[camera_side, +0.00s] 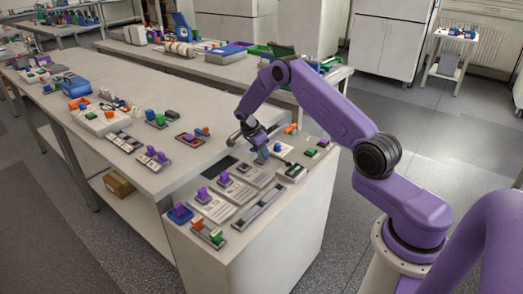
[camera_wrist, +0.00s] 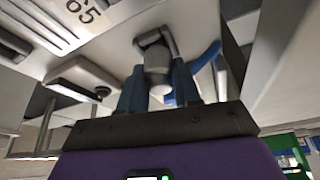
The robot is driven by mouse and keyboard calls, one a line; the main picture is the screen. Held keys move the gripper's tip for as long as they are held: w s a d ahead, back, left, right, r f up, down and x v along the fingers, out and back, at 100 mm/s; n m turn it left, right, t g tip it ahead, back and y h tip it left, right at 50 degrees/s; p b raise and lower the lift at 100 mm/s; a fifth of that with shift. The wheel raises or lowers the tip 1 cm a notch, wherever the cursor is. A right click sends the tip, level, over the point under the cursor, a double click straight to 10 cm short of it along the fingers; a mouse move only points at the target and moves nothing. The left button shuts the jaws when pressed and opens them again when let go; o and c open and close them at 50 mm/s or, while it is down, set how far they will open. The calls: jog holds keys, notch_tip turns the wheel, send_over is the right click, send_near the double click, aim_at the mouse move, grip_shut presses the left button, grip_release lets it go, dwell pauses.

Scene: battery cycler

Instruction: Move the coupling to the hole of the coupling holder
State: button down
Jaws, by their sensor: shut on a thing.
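My gripper (camera_side: 262,156) is low over the near end of the bench in the side view. In the wrist view its two blue fingers (camera_wrist: 159,78) are shut on a grey, rounded cylindrical piece, which I take to be the coupling (camera_wrist: 157,58). The coupling is too small to make out in the side view. A pale block with a small dark round spot (camera_wrist: 80,78) lies to the left of the fingers in the wrist view. I cannot tell whether it is the coupling holder, or whether the coupling touches anything beyond the fingertips.
Grey slotted trays (camera_side: 238,190) and small fixtures with purple and orange parts (camera_side: 204,194) stand left of and nearer than my gripper. A white fixture with a green part (camera_side: 292,172) is close on its right. The long bench (camera_side: 185,170) has some bare top.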

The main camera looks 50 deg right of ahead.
jog(key=c, duration=0.7)
grip_release()
jog(key=v, duration=1.6)
jog(key=s+a+r+n+t, duration=0.1)
jog(key=s+a+r+n, duration=0.1)
jog(key=a+r+n, duration=0.3)
jog(key=s+a+n, duration=0.3)
jog(key=a, duration=0.4)
jog(key=s+a+r+n+y, duration=0.1)
jog(key=s+a+n, duration=0.3)
jog(key=s+n, duration=0.3)
jog(key=s+a+r+n+t+y, duration=0.1)
jog(key=s+a+n, duration=0.3)
jog(key=s, duration=0.5)
jog(key=s+a+r+n+y, duration=0.1)
jog(key=s+a+n+y, duration=0.1)
jog(key=s+a+n, duration=0.35)
jog(key=s+d+n, duration=0.1)
jog(key=s+n, duration=0.2)
jog(key=s, duration=0.2)
jog(key=s+d+n, duration=0.2)
jog(key=s+n, duration=0.1)
jog(key=s, duration=0.2)
jog(key=s+d+f+n, duration=0.1)
jog(key=s+n, duration=0.2)
jog(key=s, duration=0.2)
jog(key=shift+s+d+f+g+y, duration=0.15)
jog(key=shift+d+g+y, duration=0.05)
jog(key=shift+g+y, duration=0.1)
